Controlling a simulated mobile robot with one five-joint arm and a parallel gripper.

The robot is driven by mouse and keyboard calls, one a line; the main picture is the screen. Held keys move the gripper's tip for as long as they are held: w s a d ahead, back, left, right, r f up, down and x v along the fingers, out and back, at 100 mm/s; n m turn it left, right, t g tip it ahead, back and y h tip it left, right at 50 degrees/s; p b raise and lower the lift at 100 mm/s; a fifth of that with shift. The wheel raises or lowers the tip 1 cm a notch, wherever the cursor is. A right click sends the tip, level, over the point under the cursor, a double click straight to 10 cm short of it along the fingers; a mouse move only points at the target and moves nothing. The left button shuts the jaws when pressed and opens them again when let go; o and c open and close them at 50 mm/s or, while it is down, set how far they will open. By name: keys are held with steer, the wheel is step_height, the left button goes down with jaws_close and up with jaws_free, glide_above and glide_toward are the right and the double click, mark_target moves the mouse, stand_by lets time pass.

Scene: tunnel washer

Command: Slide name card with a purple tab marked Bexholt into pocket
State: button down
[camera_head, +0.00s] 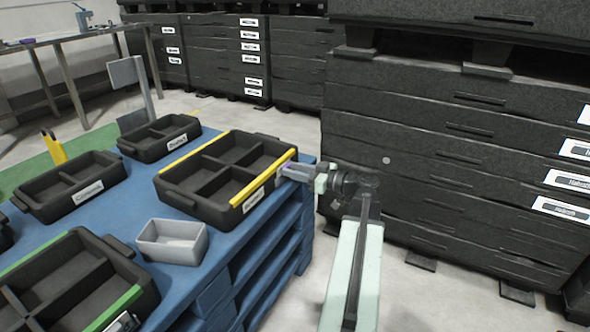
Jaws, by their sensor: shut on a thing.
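My gripper (312,174) is at the right end of the yellow-edged black tray, by its front corner. It is shut on a flat greyish-purple piece (294,172), which looks like the name card. Its writing cannot be read, and I cannot tell whether it touches the tray. The yellow-edged tray (225,214) has several compartments and a white label (253,200) on its front wall. No empty card pocket can be made out clearly at this size.
The tray stands on a blue pallet stack (262,248) with other black trays, a green-edged tray (135,290) and a small grey bin (171,241). Tall dark stacked crates (430,150) with white labels stand close on the right. Pale floor (300,298) shows between.

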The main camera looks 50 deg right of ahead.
stand_by(0.3)
steer(key=c, duration=0.9)
jaws_free()
steer(key=shift+c, duration=0.2)
steer(key=v, duration=0.7)
steer(key=shift+s, duration=0.35)
steer(key=shift+d, duration=0.1)
